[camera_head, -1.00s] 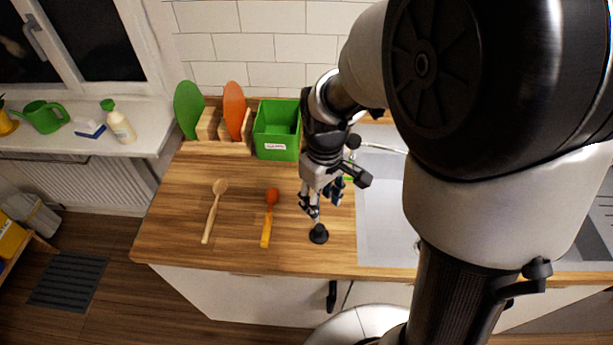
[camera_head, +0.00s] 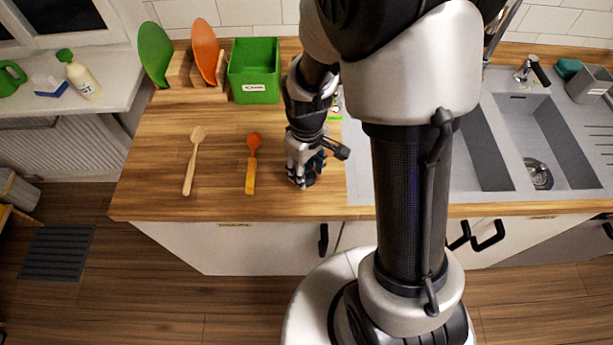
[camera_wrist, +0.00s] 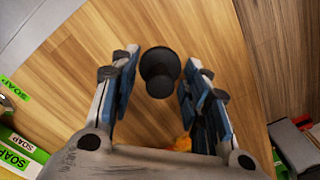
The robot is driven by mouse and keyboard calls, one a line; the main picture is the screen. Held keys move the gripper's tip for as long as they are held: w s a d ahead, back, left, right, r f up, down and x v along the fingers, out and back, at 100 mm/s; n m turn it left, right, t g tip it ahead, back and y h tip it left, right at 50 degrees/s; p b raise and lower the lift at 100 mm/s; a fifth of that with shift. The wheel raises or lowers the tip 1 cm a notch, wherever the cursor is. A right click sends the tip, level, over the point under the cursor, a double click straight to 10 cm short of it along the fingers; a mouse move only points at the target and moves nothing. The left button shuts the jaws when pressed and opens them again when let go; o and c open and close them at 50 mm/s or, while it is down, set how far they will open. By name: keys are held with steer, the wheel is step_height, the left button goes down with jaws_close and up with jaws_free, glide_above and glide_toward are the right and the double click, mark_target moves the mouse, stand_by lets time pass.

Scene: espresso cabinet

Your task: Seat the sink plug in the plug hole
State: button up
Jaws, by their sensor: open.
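The black sink plug (camera_wrist: 160,74) stands on the wooden counter (camera_wrist: 205,35), its round knob towards the wrist camera. In the wrist view it shows between the tips of my open gripper (camera_wrist: 160,70), with a gap on both sides. In the head view my gripper (camera_head: 305,180) points down at the counter's front, left of the sink, and mostly hides the plug. The plug hole (camera_head: 539,174) is a round metal drain in the right basin (camera_head: 545,125) of the grey sink, and it looks uncovered.
A wooden spoon (camera_head: 193,160) and an orange-headed spoon (camera_head: 252,165) lie left of my gripper. A green bin (camera_head: 254,72) stands behind them. Soap boxes (camera_wrist: 15,155) show in the wrist view. A tap (camera_head: 532,70) stands behind the sink.

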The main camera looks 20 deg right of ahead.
steer(key=shift+c, duration=0.6)
jaws_close()
